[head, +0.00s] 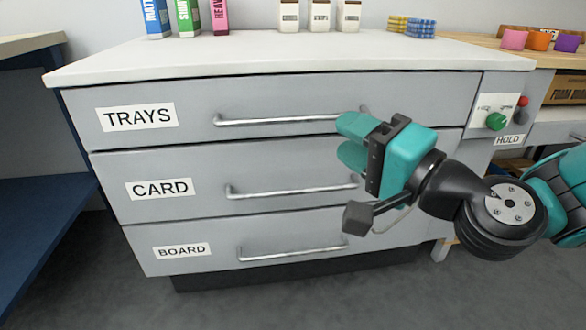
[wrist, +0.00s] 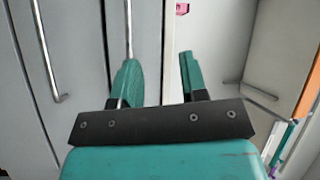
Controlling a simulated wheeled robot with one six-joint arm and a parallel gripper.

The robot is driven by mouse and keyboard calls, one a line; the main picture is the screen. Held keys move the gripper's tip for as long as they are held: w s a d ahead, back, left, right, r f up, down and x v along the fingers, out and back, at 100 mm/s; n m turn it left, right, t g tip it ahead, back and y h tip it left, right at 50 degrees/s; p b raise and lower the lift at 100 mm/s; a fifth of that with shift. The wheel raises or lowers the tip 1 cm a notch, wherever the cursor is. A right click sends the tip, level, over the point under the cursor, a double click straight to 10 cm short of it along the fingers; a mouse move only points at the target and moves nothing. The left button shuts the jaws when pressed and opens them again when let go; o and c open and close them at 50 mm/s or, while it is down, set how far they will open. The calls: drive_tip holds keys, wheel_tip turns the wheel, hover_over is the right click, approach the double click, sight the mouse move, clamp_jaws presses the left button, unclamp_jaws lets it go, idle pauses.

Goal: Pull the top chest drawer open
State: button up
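The grey chest has three drawers with silver bar handles. The top drawer (head: 285,100), labelled TRAYS, looks shut, its front in line with the others. Its handle (head: 275,121) runs across the front, its right end close to my gripper. My gripper (head: 349,142) is in front of the drawers, its fingers spread apart with nothing seen between them. In the wrist view, the fingers (wrist: 160,80) are also apart. There a handle bar (wrist: 128,35), apparently the top one, runs down behind the left finger; whether they touch, I cannot tell.
The CARD drawer (head: 205,188) and BOARD drawer (head: 190,248) below look shut. A HOLD panel with a green knob (head: 496,121) is to the right. Boxes and white containers (head: 320,16) stand on the white chest top (head: 270,53). A blue shelf unit (head: 35,200) is at left.

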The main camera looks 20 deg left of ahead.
wheel_tip(320, 180, down, 7)
drive_tip(key=w+m+t+b, duration=0.3)
drive_tip(key=m+b, duration=0.1)
drive_tip(key=p, duration=0.9)
approach(295, 122)
drive_tip(key=a+r, duration=0.2)
drive_tip(key=shift+t+h, duration=0.4)
drive_tip(key=shift+h, duration=0.1)
drive_tip(key=x, duration=0.3)
drive_tip(key=p+x, duration=0.1)
drive_tip(key=x, duration=0.2)
drive_tip(key=f+p+x, duration=0.1)
drive_tip(key=x, duration=0.2)
drive_tip(key=shift+w+d+f, duration=0.1)
drive_tip(key=shift+w, duration=0.2)
clamp_jaws()
